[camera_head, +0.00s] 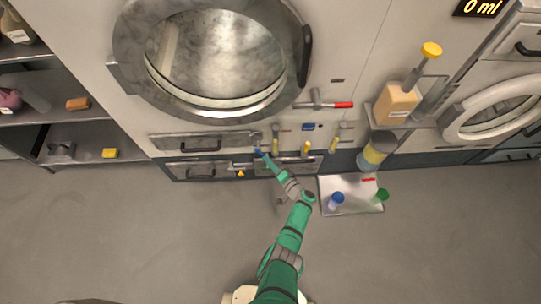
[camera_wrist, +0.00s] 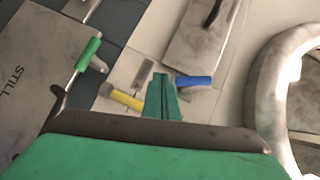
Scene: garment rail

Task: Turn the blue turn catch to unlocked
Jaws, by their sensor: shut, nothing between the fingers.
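The blue turn catch (camera_wrist: 194,81) shows in the wrist view as a short blue handle just right of my fingertips, lying about level across the picture. In the head view a small blue bit (camera_head: 258,151) shows at my gripper's tip, below the round door, and is probably the same catch. My gripper (camera_wrist: 162,84) is shut and empty, its green fingers together beside the catch's near end. It also shows in the head view (camera_head: 266,158). I cannot tell whether the fingers touch the catch. The catch's mount is partly hidden.
A yellow handle (camera_wrist: 126,100) is close left of my fingers, and a green handle (camera_wrist: 88,54) farther left. The round door (camera_head: 212,50) stands above, with a red-ended lever (camera_head: 342,105) at its lower right. A tray (camera_head: 352,208) with bottles lies at right. Open floor is in front.

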